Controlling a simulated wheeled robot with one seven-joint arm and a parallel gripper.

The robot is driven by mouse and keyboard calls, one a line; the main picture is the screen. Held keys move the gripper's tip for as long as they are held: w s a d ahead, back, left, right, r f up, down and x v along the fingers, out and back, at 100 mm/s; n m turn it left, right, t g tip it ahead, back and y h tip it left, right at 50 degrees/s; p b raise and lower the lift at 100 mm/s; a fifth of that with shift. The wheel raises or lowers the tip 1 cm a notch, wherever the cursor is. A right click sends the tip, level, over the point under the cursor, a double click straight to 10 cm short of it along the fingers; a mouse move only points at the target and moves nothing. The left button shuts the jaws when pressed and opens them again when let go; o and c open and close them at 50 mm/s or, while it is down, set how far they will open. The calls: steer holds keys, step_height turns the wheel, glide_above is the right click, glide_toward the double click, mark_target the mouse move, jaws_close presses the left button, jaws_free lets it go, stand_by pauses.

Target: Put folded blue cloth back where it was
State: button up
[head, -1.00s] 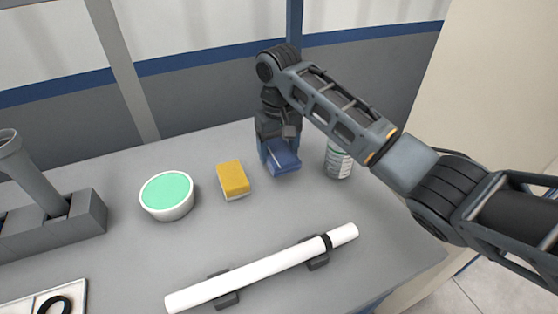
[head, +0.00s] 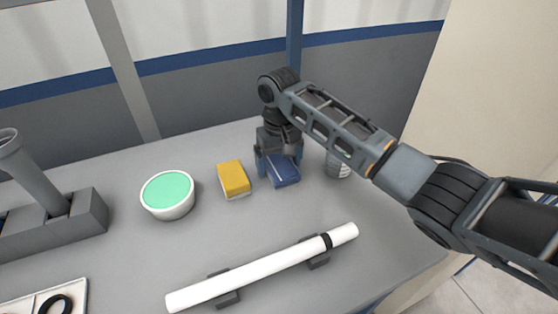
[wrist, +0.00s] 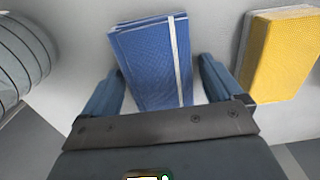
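The folded blue cloth (head: 284,172) has a pale stripe and lies on the grey table, right of the yellow sponge. In the wrist view the cloth (wrist: 152,65) lies between and ahead of my fingers. My gripper (head: 279,164) is open just behind the cloth. In the wrist view my gripper's fingers (wrist: 160,85) stand wide, with a clear gap between the cloth and the right finger and a narrower one at the left. The cloth's near end is partly hidden by the gripper body.
A yellow sponge (head: 234,178) and a white tub with a green top (head: 167,194) stand to the left. A ribbed container (head: 337,164) stands close on the right, partly hidden by my arm. A white pipe (head: 255,270) lies on supports in front. The table between is clear.

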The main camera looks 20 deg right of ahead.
mark_target(280, 163)
steer(key=shift+o, duration=0.3)
step_height(280, 163, up, 12)
steer(key=shift+r, duration=0.2)
stand_by(0.3)
steer(key=shift+s, duration=0.1)
